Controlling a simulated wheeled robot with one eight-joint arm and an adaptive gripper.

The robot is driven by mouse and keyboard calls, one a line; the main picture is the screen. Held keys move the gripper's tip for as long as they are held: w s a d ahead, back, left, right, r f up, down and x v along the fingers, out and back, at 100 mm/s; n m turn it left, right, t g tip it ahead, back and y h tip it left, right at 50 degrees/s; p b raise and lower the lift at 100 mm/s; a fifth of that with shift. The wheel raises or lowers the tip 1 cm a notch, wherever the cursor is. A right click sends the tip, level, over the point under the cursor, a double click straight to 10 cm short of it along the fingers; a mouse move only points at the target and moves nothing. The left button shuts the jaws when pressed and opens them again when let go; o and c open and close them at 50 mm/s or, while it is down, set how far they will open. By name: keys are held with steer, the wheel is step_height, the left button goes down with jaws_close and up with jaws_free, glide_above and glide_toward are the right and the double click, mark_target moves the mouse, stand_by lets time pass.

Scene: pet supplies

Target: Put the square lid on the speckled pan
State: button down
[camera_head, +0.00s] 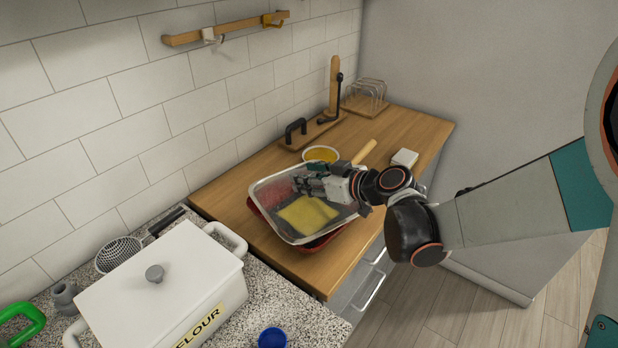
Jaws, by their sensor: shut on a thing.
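A square, see-through lid with a pale metal rim (285,236) is above a red pan (318,243) on the wooden counter. The red wall shows below the lid's front and left edges, a little out of line with the rim. Whether lid and pan touch, I cannot tell. A yellow piece (308,215) and a reddish speckled area show through or within the rim. My gripper (300,185) reaches in from the right, low over the lid's middle, and is shut on the lid. Its fingers hide the grasped part.
A white flour box (170,285) stands at the front left on the speckled stone top. A yellow-filled bowl (321,154), wooden handle (364,152) and white block (404,158) are behind. A toast rack (366,95) stands at the far end. The counter's right front edge is close.

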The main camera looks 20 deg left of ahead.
steer(key=shift+f+b, duration=0.3)
steer(key=shift+b, duration=0.05)
stand_by(0.6)
steer(key=shift+s+d+f+b, duration=0.1)
steer(key=shift+s+f+b, duration=0.1)
steer(key=shift+f+b, duration=0.2)
stand_by(0.9)
steer(key=c, duration=0.9)
jaws_free()
steer(key=shift+s, duration=0.1)
steer(key=shift+o, duration=0.2)
steer(key=shift+d, duration=0.1)
steer(key=v, duration=1.1)
steer(key=shift+s+d+r, duration=0.1)
steer(key=shift+d+r, duration=0.1)
steer(key=shift+r, duration=0.25)
